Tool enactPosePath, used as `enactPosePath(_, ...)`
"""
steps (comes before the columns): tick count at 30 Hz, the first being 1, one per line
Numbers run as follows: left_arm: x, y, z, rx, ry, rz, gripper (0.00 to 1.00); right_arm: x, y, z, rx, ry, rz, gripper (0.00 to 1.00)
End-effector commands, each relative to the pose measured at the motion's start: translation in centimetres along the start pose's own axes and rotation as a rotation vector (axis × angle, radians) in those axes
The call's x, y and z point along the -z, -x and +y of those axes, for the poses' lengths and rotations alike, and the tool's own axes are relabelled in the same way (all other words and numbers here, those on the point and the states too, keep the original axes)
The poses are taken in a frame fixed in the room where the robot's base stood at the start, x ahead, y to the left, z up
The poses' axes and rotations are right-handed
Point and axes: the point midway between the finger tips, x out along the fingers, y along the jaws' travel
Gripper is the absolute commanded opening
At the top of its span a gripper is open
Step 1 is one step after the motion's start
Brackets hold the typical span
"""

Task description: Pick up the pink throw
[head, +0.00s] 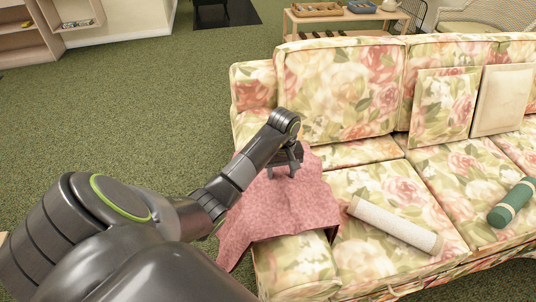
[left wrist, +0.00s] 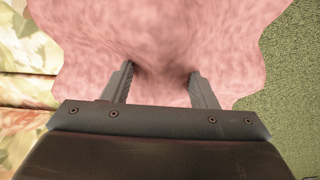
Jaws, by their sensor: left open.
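The pink throw (head: 291,208) lies draped over the left arm of the floral sofa (head: 340,88), spilling onto the seat and down the outer side. In the left wrist view the throw (left wrist: 160,30) fills most of the upper picture, with folds between the fingers. My left gripper (head: 285,172) is over the upper part of the throw, pointing down at it. In the left wrist view its two fingers (left wrist: 161,85) are spread apart, with throw cloth beneath and between them. I cannot tell whether the fingers touch the cloth. My right gripper is not in view.
A rolled cream bundle (head: 395,224) and a green roll (head: 512,202) lie on the sofa seat. Cushions (head: 443,104) lean on the backrest. A wooden table (head: 345,18) with trays stands behind. Green carpet (head: 130,110) to the left is open.

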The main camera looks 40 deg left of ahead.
Motion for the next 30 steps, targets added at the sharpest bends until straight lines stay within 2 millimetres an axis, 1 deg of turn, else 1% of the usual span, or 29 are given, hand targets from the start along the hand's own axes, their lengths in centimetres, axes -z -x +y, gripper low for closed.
enactPosePath(1, -0.04, -0.73, 0.0, 0.001, 0.0, -0.002, 0.53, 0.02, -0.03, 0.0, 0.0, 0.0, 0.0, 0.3)
enactPosePath(4, -0.05, -1.48, 0.01, 0.0, 0.0, -0.001, 0.53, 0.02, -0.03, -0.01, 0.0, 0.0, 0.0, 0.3)
enactPosePath(11, -0.01, -1.63, 0.03, -0.001, 0.0, 0.001, 0.53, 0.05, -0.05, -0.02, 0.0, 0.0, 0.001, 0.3)
enactPosePath(23, 0.01, -1.57, 0.03, -0.001, 0.0, 0.001, 0.02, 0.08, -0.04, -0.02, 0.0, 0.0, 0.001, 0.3)
enactPosePath(24, 0.01, -1.57, 0.03, -0.001, 0.0, 0.001, 0.0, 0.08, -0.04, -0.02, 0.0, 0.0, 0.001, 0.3)
enactPosePath(30, 0.04, -1.5, 0.05, -0.001, 0.0, 0.002, 0.0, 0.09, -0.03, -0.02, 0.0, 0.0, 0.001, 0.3)
